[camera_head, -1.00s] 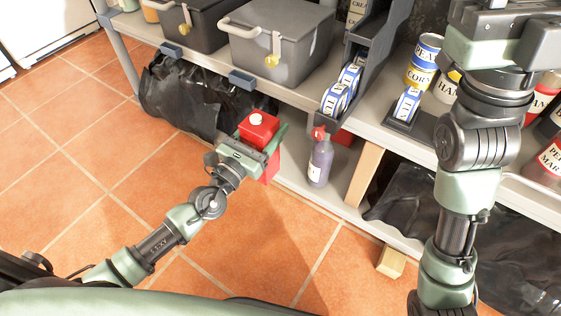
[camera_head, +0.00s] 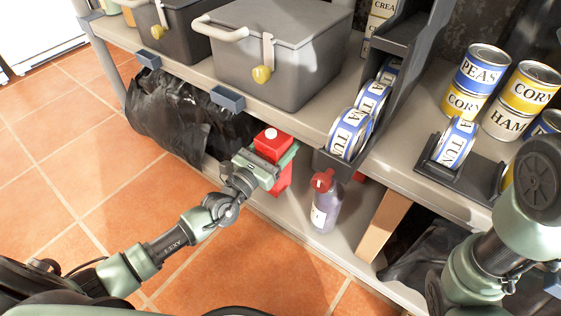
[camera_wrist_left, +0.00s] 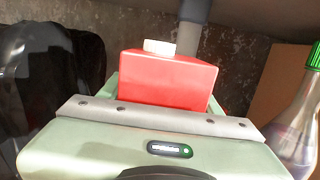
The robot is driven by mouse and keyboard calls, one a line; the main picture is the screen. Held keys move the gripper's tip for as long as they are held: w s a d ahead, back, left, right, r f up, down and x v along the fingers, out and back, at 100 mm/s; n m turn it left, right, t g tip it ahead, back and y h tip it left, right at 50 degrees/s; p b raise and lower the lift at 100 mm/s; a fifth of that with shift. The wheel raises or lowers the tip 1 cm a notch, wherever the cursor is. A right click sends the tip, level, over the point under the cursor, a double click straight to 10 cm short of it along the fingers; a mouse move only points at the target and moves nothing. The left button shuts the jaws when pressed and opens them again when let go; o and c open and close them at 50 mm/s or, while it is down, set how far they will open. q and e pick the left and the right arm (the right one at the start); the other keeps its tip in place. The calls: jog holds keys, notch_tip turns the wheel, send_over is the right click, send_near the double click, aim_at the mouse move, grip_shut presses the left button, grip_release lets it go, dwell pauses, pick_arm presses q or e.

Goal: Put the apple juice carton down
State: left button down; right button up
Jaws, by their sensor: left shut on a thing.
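The apple juice carton (camera_head: 272,142) is a red carton with a white cap. My left gripper (camera_head: 270,165) is shut on it and holds it upright at the front of the lower shelf (camera_head: 290,215). Whether its base touches the shelf I cannot tell. In the left wrist view the carton (camera_wrist_left: 168,80) stands beyond the gripper body (camera_wrist_left: 150,140), and its lower part is hidden. Of my right arm, links show at the right of the head view; its gripper is out of view.
A purple bottle with a red cap (camera_head: 325,203) stands right of the carton. A black plastic bag (camera_head: 185,118) lies to the left. Above is the upper shelf (camera_head: 290,120) with a grey lidded box (camera_head: 275,60) and tuna cans (camera_head: 350,133).

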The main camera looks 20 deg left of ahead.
pick_arm(q)
jog(key=shift+f+b, duration=1.35)
jog(key=shift+f, duration=0.55)
jog(key=shift+f, duration=0.15)
jog(key=shift+c, duration=1.6)
grip_release()
jog(key=shift+f, duration=0.15)
jog(key=p+v, duration=0.3)
jog(key=v, duration=0.9)
jog(key=shift+p, duration=0.3)
